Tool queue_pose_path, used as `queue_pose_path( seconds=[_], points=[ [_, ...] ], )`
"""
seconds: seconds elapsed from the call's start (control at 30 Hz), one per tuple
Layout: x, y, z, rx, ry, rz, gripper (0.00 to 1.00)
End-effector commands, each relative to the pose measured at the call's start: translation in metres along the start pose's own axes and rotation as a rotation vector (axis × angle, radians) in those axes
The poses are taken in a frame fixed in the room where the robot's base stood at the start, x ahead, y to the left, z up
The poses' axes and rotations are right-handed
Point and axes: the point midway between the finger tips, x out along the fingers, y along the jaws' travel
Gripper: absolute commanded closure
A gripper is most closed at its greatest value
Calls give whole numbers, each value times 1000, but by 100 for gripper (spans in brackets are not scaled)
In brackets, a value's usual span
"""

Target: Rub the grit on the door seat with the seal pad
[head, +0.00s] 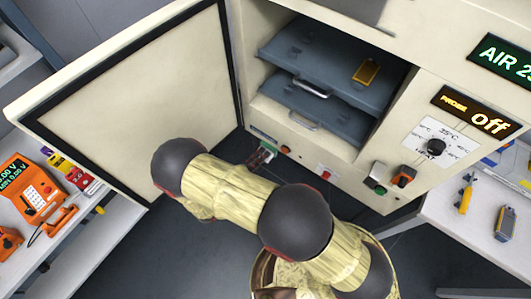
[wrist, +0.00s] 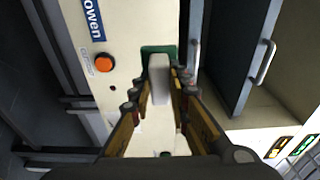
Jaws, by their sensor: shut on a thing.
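The seal pad (wrist: 159,78) is a pale block with a green face, upright between my fingertips in the wrist view. My gripper (wrist: 160,90) is shut on it; in the head view my gripper (head: 262,156) is at the lower left of the oven opening. The door seat (wrist: 125,25) is the cream front frame around that opening. The pad's green end is at this frame, close to the opening's edge; I cannot tell whether it touches. I cannot make out the grit; the pad and fingers hide part of the frame.
The oven door (head: 140,95) stands wide open at the left. Grey shelves (head: 325,60) with handles fill the chamber, and a yellow pouch cell (head: 367,72) lies on the upper one. An orange button (wrist: 104,62) is left of the pad. Side benches hold orange instruments (head: 38,190) and tools.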

Motion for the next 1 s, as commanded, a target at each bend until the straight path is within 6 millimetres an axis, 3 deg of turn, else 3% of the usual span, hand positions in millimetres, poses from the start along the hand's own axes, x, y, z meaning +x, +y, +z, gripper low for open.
queue_pose_path(
  seconds=[0.37,1.0],
  points=[
    [8,0,1,0,3,0,100],
    [65,0,10,0,1,0,100]
  ],
)
